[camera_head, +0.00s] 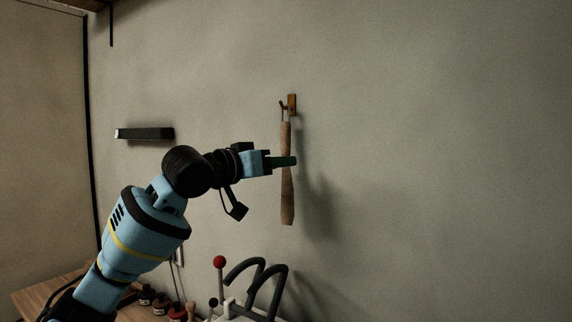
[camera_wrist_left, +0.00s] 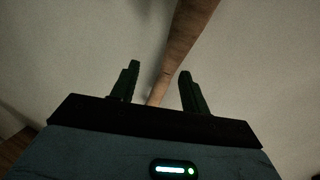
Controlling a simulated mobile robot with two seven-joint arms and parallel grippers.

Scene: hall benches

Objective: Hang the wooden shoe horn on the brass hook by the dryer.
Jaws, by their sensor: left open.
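The wooden shoe horn (camera_head: 287,195) hangs upright below the brass hook (camera_head: 292,104) on the wall, with a thin loop at its top reaching the hook. My left gripper (camera_head: 284,161) is at the middle of the shoe horn, and its green fingers cross in front of part of it. In the left wrist view, the two fingers (camera_wrist_left: 157,88) stand apart, with the shoe horn (camera_wrist_left: 186,38) running between them and a gap showing on the left side. Whether a finger touches the wood I cannot tell. My right gripper is not in view.
A dark bar (camera_head: 145,134) is fixed to the wall at the left. Below are a wooden bench (camera_head: 35,293), small bottles, a red-knobbed lever (camera_head: 219,262) and a white device with dark curved tubes (camera_head: 265,285), perhaps the dryer. The wall to the right is bare.

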